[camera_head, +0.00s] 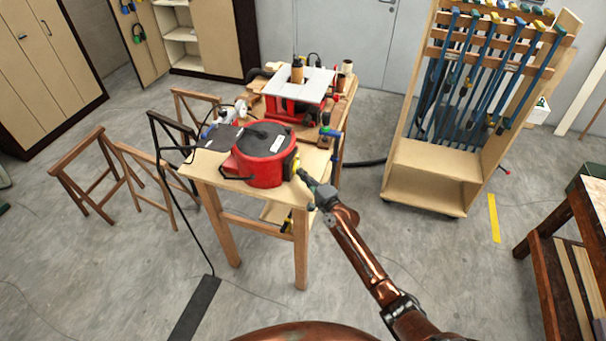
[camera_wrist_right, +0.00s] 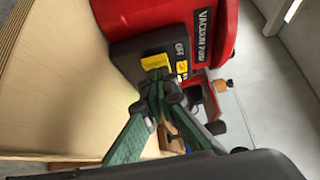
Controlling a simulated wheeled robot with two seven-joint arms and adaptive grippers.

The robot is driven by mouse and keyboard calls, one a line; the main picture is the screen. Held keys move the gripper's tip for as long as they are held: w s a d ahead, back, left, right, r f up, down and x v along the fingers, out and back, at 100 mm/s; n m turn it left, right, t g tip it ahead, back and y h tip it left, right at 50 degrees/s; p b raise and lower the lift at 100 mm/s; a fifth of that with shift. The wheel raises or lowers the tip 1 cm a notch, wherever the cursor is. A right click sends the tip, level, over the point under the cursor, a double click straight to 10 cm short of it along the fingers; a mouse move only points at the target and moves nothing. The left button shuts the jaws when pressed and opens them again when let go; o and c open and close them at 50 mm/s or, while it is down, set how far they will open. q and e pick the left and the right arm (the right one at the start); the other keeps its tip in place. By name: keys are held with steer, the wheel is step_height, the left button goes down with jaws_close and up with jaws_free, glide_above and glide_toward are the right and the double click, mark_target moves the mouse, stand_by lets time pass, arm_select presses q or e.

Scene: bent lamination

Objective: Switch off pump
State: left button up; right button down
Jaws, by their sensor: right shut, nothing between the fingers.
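The vacuum pump (camera_head: 264,154) is a red, round body with a dark top, standing on a wooden table. In the right wrist view the pump (camera_wrist_right: 194,20) shows its "VACUUM PUMP" label and a dark panel (camera_wrist_right: 125,60) with yellow stickers and a small light label. My right gripper (camera_head: 305,175) is at the pump's right side in the head view. In the right wrist view its green fingers (camera_wrist_right: 156,80) are shut and empty, with the tips at or very near the panel by the yellow stickers. They cover part of the panel, and I cannot make out the switch. My left gripper is not in view.
The wooden table (camera_head: 205,172) also carries a red machine with a white top (camera_head: 303,85) behind the pump. Wooden trestles (camera_head: 85,175) stand at the left. A clamp rack (camera_head: 430,185) stands at the right. A black cable runs down to a dark floor strip (camera_head: 195,310).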

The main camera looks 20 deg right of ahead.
steer(key=shift+w+a, duration=0.1)
steer(key=shift+a, duration=0.5)
steer(key=shift+d+f, duration=0.1)
steer(key=shift+d, duration=0.2)
steer(key=s+d, duration=0.2)
steer(key=s, duration=0.1)
steer(key=shift+s+d+f, duration=0.1)
steer(key=shift+s+d, duration=0.15)
steer(key=shift+d, duration=0.15)
steer(key=s, duration=0.9)
steer(key=shift+s, duration=0.1)
